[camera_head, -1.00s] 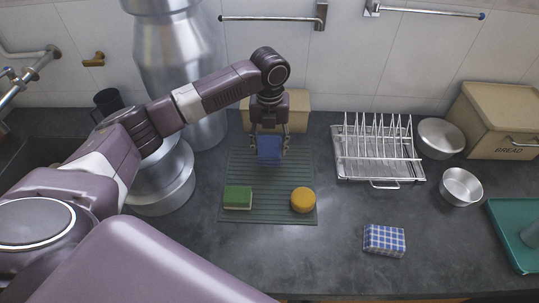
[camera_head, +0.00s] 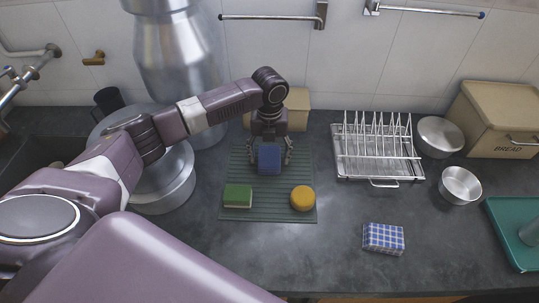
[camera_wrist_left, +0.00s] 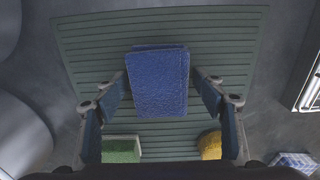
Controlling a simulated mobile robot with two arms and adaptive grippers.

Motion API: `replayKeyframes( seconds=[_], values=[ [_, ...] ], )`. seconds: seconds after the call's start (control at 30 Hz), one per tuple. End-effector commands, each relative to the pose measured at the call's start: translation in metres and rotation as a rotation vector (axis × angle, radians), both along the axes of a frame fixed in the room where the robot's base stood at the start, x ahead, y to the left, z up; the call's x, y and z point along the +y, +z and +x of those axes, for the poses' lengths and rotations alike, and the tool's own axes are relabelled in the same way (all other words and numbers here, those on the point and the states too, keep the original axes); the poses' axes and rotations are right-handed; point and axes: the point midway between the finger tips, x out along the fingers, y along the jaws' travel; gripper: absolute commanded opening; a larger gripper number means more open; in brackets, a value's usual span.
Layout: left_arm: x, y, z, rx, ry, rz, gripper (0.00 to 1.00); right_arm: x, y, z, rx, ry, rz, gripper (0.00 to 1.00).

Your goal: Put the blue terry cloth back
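The folded blue terry cloth (camera_head: 269,162) is at the upper middle of the ribbed green mat (camera_head: 270,207). My left gripper (camera_head: 269,157) is above the mat, its fingers spread on either side of the cloth. In the left wrist view the cloth (camera_wrist_left: 158,82) lies between the two fingers (camera_wrist_left: 160,90), with a narrow gap at each side. The cloth seems to rest on the mat, but its underside is hidden. My right gripper is not in view.
A green sponge (camera_head: 237,197) and a round yellow sponge (camera_head: 302,199) lie on the mat's near part. A checked cloth (camera_head: 384,239), a dish rack (camera_head: 377,155) and steel bowls (camera_head: 460,186) are to the right. A tan box (camera_head: 297,107) stands behind the gripper.

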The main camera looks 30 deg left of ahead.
Motion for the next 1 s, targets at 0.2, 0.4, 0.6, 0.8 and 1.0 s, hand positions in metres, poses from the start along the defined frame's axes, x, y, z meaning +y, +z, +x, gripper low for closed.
replayKeyframes(
  seconds=[0.2,0.4,0.6,0.8,1.0],
  values=[
    [0.000,0.000,0.000,0.000,0.000,0.000,0.65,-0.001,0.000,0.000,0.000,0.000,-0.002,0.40],
    [0.000,0.013,0.001,-0.004,-0.001,0.000,0.65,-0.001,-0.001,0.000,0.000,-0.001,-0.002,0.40],
    [0.000,0.054,0.002,-0.005,0.000,-0.001,0.65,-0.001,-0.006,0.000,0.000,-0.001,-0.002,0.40],
    [0.000,0.095,0.001,-0.004,-0.001,0.000,0.65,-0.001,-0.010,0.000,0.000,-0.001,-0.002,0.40],
    [0.000,0.119,0.000,0.000,0.000,-0.001,0.65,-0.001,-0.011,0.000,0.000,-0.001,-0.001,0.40]
  ],
)
